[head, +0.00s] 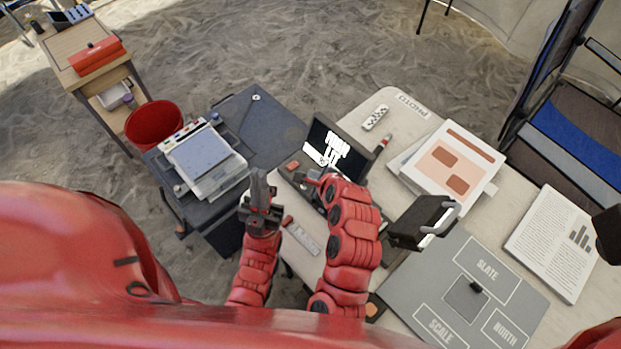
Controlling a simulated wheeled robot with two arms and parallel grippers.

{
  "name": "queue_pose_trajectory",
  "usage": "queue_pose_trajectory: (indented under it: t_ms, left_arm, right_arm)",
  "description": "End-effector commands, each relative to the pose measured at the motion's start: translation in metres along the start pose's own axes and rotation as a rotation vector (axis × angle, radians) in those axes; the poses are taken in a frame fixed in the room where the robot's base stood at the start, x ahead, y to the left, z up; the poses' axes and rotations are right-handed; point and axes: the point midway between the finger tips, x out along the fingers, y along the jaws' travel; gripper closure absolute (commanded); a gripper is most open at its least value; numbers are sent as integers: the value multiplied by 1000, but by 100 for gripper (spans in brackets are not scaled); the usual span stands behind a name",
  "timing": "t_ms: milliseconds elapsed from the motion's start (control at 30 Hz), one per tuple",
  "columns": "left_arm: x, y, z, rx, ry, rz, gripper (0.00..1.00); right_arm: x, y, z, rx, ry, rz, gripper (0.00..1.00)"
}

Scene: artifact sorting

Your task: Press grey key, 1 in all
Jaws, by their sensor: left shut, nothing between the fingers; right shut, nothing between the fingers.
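A dark device with a tilted black screen (344,144) showing white lettering stands at the near left part of the beige table. An orange-red block (292,165) shows at its left side. My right arm covers most of the area in front of the screen, and I cannot make out a grey key there. My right gripper (314,184) is low over this area, largely hidden by its own wrist; contact cannot be told. My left gripper (259,190) is shut and empty, pointing up the picture, left of the device and apart from it.
A scale-like device (204,158) stands on a dark table at the left, beside a red bucket (154,124). A black handled case (424,222), a grey marked mat (505,300) and papers (450,160) lie to the right. A remote-like object (376,118) lies behind the screen.

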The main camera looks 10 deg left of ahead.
Motion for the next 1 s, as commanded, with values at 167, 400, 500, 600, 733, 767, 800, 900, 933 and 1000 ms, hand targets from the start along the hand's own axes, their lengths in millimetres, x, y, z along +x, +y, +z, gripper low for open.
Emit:
queue_pose_trajectory:
  t_ms: [167,400,500,600,733,767,800,900,933,1000]
  left_arm:
    - [0,0,0,0,0,0,100]
    - [0,0,0,0,0,0,100]
    - [0,0,0,0,0,0,100]
    - [0,0,0,0,0,0,100]
    - [-1,0,0,0,0,0,100]
    - [-1,0,0,0,0,0,100]
    - [-1,0,0,0,0,0,100]
    - [-2,0,0,0,0,0,100]
    - [-2,0,0,0,0,0,100]
    - [-2,0,0,0,0,0,100]
  right_arm:
    - [4,3,-4,1,1,0,100]
    - [5,3,-4,0,1,-1,100]
    - [5,4,-4,0,0,0,100]
    - [5,4,-4,0,1,0,100]
    - [6,5,-5,0,0,0,100]
    - [6,5,-5,0,0,0,100]
    - [7,5,-5,0,1,1,100]
    - [8,6,-6,0,1,1,100]
    - [8,6,-6,0,1,1,100]
    - [8,6,-7,0,1,1,100]
